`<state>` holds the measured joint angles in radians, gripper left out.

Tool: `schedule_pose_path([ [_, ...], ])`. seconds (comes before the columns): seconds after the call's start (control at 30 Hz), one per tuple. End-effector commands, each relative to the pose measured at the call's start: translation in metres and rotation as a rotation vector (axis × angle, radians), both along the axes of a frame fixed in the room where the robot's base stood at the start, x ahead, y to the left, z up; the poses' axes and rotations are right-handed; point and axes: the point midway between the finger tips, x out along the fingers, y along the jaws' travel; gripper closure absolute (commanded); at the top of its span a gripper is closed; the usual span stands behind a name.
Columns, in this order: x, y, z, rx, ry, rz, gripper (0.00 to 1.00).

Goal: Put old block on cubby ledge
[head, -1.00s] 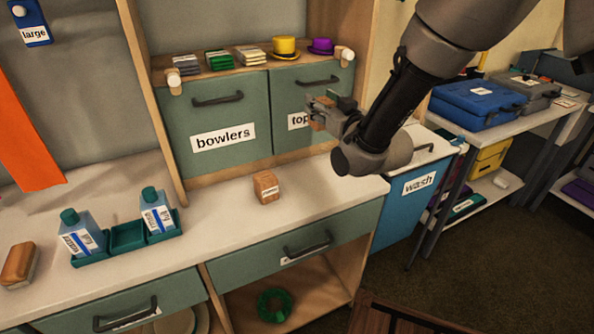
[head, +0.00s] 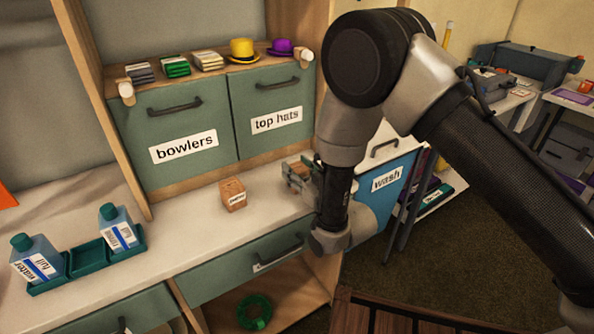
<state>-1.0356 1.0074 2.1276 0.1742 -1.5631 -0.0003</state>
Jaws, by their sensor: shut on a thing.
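My gripper (head: 297,178) is shut on a small wooden block (head: 299,169), low near the right end of the white counter. The gripper and arm hide part of this block. I cannot tell whether it touches the counter. Another wooden block (head: 233,194) with a small white label sits on the counter, left of my gripper; its label is too small to read. A wooden ledge (head: 218,70) runs above the two green cubby doors and holds folded cloths, a yellow hat (head: 243,50) and a purple hat (head: 281,47).
Doors labelled "bowlers" (head: 183,146) and "top hats" (head: 277,120) are shut behind the counter. Bottles in a green tray (head: 91,259) stand at left. A blue "wash" bin (head: 384,183) is right of the counter. A green ring (head: 254,311) lies on the open shelf below.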

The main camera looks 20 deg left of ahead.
Motion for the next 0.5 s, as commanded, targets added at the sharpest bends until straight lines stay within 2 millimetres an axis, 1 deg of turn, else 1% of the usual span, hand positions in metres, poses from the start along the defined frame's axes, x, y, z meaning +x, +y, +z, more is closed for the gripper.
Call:
schedule_pose_path([
  [0.37, 0.0002, 0.0004, -0.0035, 0.002, -0.001, 0.000, 0.79],
  [0.4, 0.0002, 0.0004, -0.0032, 0.002, -0.001, 0.000, 0.49],
  [0.5, 0.0002, 0.0004, -0.0031, 0.002, -0.001, 0.000, 0.33],
])
